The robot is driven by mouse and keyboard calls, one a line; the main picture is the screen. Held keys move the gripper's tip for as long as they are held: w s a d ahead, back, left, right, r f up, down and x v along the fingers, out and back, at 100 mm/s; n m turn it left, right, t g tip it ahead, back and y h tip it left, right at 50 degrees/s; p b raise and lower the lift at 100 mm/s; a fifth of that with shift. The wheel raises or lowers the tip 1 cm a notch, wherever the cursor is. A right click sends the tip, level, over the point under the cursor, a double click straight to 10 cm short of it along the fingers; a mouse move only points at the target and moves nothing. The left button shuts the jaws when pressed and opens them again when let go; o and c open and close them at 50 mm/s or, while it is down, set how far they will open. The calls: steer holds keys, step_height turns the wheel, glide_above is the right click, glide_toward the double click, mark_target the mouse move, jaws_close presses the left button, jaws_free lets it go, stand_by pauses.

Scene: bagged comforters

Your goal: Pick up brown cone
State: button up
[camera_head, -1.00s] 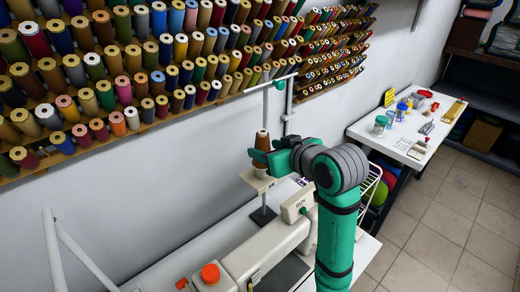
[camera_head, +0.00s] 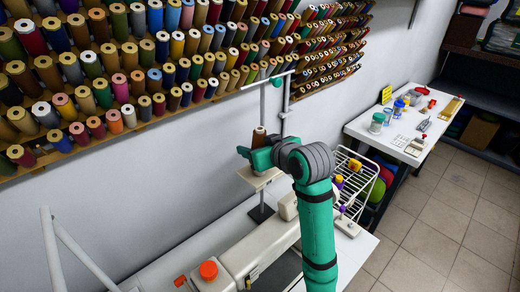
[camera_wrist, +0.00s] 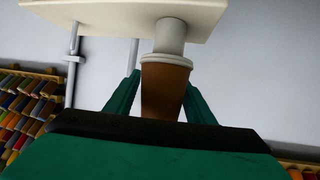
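The brown cone (camera_head: 259,138) stands upright at the small pale plate (camera_head: 262,179) of the thread stand. In the wrist view the cone (camera_wrist: 166,90) is in the middle, with a pale rim and white cylinder between it and the plate (camera_wrist: 120,12). My gripper (camera_head: 256,158) is at the cone's height. Its green fingers (camera_wrist: 160,92) are on either side of the cone, with narrow gaps showing, so it looks open around it. The fingers hide the cone's lower part in the head view.
A cream sewing machine (camera_head: 255,250) with an orange knob (camera_head: 208,270) stands below. A thread stand pole (camera_head: 285,105) rises close behind the cone. The wall rack (camera_head: 120,75) holds many spools. A white wire rack (camera_head: 355,175) stands right of my arm.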

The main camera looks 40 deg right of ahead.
steer(key=c, duration=0.8)
steer(key=shift+o, duration=0.2)
steer(key=shift+w+a, duration=0.1)
